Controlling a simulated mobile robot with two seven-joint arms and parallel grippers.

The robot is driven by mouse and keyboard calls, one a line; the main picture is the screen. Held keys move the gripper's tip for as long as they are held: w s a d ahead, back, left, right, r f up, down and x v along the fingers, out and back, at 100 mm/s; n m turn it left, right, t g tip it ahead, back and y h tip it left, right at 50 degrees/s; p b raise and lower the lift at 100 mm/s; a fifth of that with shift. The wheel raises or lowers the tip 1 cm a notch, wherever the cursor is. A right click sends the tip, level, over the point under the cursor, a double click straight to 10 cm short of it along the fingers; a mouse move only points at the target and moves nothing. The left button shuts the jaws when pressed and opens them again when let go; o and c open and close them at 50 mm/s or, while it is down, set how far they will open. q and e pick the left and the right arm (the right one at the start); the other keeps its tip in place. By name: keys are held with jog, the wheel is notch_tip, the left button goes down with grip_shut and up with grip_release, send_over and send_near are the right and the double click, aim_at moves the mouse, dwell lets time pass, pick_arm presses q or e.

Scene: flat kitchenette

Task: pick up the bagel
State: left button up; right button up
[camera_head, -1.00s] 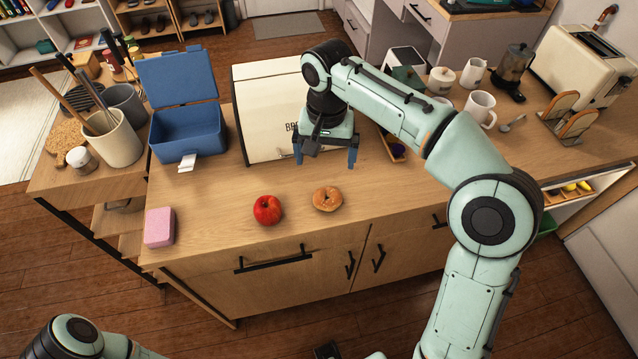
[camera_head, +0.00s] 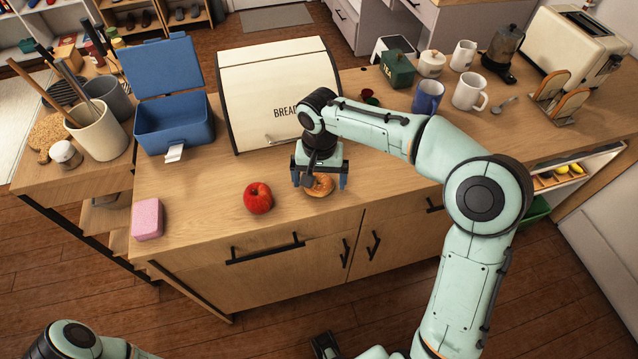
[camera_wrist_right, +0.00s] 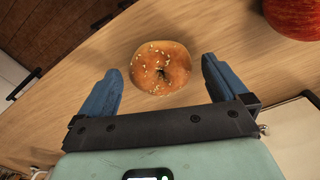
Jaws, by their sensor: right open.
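The bagel (camera_head: 320,186), golden brown with pale seeds, lies flat on the wooden counter, partly hidden by my right gripper in the head view. My right gripper (camera_head: 320,182) is open and empty, close above and behind the bagel. In the right wrist view the bagel (camera_wrist_right: 160,68) lies just ahead of the blue fingertips (camera_wrist_right: 160,78), about centred between them and apart from both.
A red apple (camera_head: 258,198) stands just left of the bagel. The bread box (camera_head: 270,85) is behind, with a blue open box (camera_head: 175,125) left of it. A pink sponge (camera_head: 147,219) lies at the left. Mugs (camera_head: 469,92) stand at the back right. The counter's front edge is close.

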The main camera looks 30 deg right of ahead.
jog(key=c, duration=0.6)
jog(key=shift+r, duration=0.1)
